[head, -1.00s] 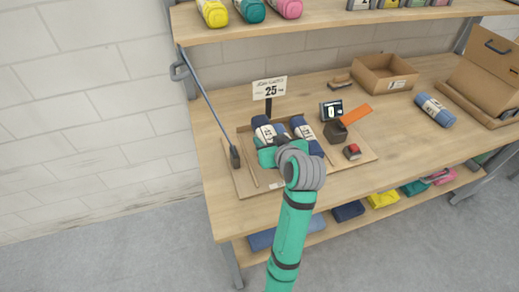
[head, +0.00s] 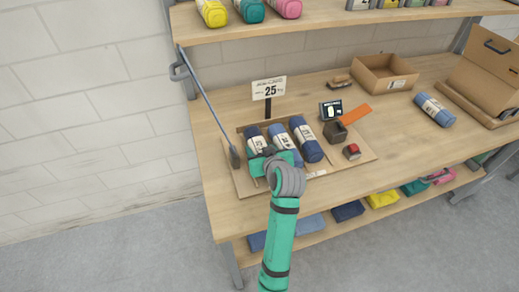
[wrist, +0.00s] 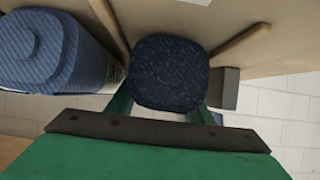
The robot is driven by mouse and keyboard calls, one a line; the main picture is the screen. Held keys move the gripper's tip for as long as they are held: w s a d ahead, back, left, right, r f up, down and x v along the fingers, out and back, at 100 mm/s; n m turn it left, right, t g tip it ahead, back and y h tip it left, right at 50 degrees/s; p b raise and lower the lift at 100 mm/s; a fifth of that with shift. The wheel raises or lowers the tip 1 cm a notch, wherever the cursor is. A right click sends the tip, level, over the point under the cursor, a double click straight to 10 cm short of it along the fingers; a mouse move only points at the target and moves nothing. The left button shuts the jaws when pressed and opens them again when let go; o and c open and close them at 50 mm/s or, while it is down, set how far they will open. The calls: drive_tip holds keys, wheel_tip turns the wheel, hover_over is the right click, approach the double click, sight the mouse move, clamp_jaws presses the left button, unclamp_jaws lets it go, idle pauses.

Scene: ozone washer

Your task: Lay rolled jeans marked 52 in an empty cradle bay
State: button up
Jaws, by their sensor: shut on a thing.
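My gripper (head: 268,161) is shut on a dark navy rolled jeans (wrist: 168,73) with a pale label band. In the head view this roll (head: 252,136) is the leftmost of three in the wooden cradle tray (head: 243,183). In the wrist view it lies between two wooden dividers (wrist: 108,24). I cannot tell whether it touches the tray floor. A middle blue roll (head: 278,133) and a right blue roll (head: 308,146) lie beside it. The middle one shows lighter and larger at the wrist view's left. The label numbers are too small to read.
A sign reading 25 (head: 269,88) stands behind the cradle. A small display (head: 332,109), a dark block with an orange flap (head: 336,131) and a red-topped box (head: 351,151) are to the right. Another blue roll (head: 435,110) lies on the table. A pole (head: 207,110) leans at left.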

drive_tip(key=o, duration=1)
drive_tip(key=shift+f, duration=0.15)
drive_tip(key=shift+s+r, duration=0.15)
drive_tip(key=shift+r, duration=0.1)
drive_tip(key=v, duration=1.1)
drive_tip(key=shift+s+d+r, duration=0.15)
drive_tip(key=shift+s, duration=0.15)
